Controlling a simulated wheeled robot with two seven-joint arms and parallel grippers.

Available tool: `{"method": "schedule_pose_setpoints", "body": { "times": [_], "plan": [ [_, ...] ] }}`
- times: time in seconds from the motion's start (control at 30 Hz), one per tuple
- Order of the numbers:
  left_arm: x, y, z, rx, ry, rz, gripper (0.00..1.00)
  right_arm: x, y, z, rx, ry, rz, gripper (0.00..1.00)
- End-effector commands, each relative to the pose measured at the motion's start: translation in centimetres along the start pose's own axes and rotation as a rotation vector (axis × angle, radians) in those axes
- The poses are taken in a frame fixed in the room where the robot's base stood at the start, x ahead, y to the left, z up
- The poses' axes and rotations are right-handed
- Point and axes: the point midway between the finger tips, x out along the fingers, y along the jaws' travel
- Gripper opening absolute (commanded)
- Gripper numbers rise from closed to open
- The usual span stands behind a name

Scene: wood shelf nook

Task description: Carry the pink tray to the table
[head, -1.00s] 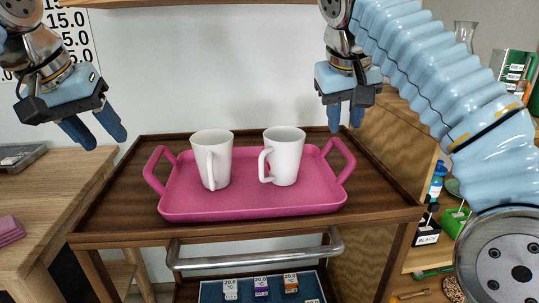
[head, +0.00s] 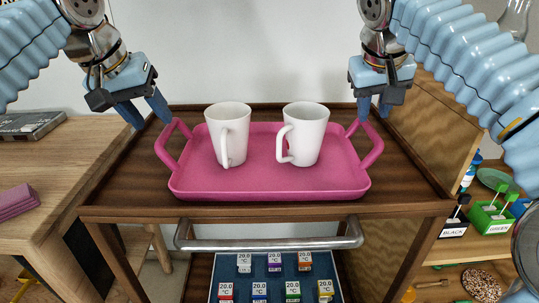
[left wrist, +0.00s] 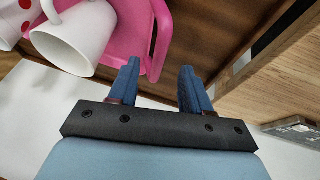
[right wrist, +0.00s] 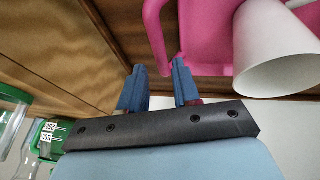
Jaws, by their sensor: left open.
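The pink tray (head: 270,185) lies flat on a dark wooden cart top, a raised loop handle at each end. Two white mugs stand upright on it, the left mug (head: 235,130) and the right mug (head: 305,130). My left gripper (head: 145,108) is open above and behind the left handle (head: 165,150). In the left wrist view (left wrist: 158,85) that handle shows just beyond its fingers. My right gripper (head: 374,108) is open close to the right handle (head: 373,150). In the right wrist view (right wrist: 160,85) the handle's end shows near its fingertips; contact is unclear.
A light wooden table (head: 75,160) stands left of the cart, with a folded pink cloth (head: 15,202) and a grey box (head: 28,126). The cart has a metal bar (head: 270,240) in front and labelled blocks below. A wooden panel and shelves with green holders (head: 490,215) are at right.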

Motion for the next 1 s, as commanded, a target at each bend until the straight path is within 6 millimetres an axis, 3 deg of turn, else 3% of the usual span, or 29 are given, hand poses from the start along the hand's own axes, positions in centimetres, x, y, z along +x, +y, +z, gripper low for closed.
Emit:
{"method": "schedule_pose_setpoints", "body": {
  "times": [0.2,0.4,0.6,0.87,1.0],
  "plan": [
    [4.3,0.0,0.1,0.000,-0.003,-0.002,0.48,4.4,0.0,0.1,-0.001,-0.003,0.001,0.32],
    [7.1,0.0,0.0,-0.001,-0.001,-0.001,0.48,7.2,0.0,0.0,0.000,-0.002,0.001,0.32],
    [8.3,0.0,0.0,-0.002,0.001,0.000,0.48,8.3,0.0,0.0,0.000,0.000,0.000,0.32],
    [8.4,0.0,0.0,-0.001,0.002,0.000,0.48,8.4,0.0,0.0,0.000,0.001,-0.001,0.32],
    [8.4,0.0,0.0,-0.001,0.002,0.000,0.32,8.4,0.0,0.0,0.000,0.001,-0.001,0.15]
  ]
}}
